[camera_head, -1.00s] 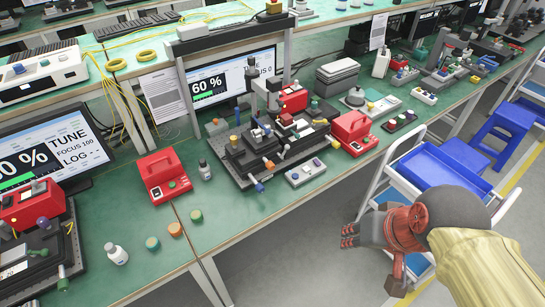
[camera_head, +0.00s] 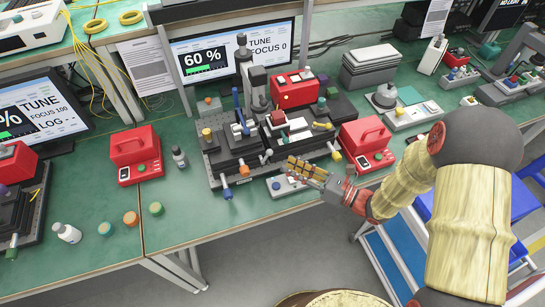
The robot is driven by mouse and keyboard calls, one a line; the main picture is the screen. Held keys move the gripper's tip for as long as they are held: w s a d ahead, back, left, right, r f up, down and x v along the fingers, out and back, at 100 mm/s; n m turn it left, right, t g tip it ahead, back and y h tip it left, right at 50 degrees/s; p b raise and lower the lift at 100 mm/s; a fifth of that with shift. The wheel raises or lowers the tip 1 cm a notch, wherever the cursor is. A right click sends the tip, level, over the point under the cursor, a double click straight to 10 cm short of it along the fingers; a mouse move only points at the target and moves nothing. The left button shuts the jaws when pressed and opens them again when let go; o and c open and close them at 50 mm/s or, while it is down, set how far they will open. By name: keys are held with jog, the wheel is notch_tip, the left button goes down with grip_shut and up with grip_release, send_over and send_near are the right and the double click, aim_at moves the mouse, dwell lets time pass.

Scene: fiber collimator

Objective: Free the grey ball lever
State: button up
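The collimator station (camera_head: 222,178) stands on the green bench at the centre, a dark base with stacked stages, small coloured knobs and levers. A dark grey ball tops an upright post (camera_head: 242,62) at its back. A blue lever (camera_head: 237,100) stands upright in front of that post. I cannot tell for certain which part is the grey ball lever. My gripper (camera_head: 303,170) reaches in from the right, near the station's front right corner and over or beside a small grey control box (camera_head: 285,187). The finger gap is too small to make out, and I see nothing clearly held.
Red boxes stand at the left (camera_head: 136,155) and right (camera_head: 366,143) of the station. A monitor (camera_head: 205,62) stands behind. The bench front between caps and station is clear.

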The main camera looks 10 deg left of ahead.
aim_at(267, 155)
jog(key=shift+w+a+f+m+t, duration=0.25)
jog(key=shift+w+f+m+t, duration=0.1)
jog(key=shift+w, duration=0.1)
jog(key=b+x, duration=0.2)
jog(key=x, duration=0.5)
jog(key=shift+s, duration=0.1)
jog(key=shift+c, duration=1)
jog(key=c, duration=0.4)
grip_shut()
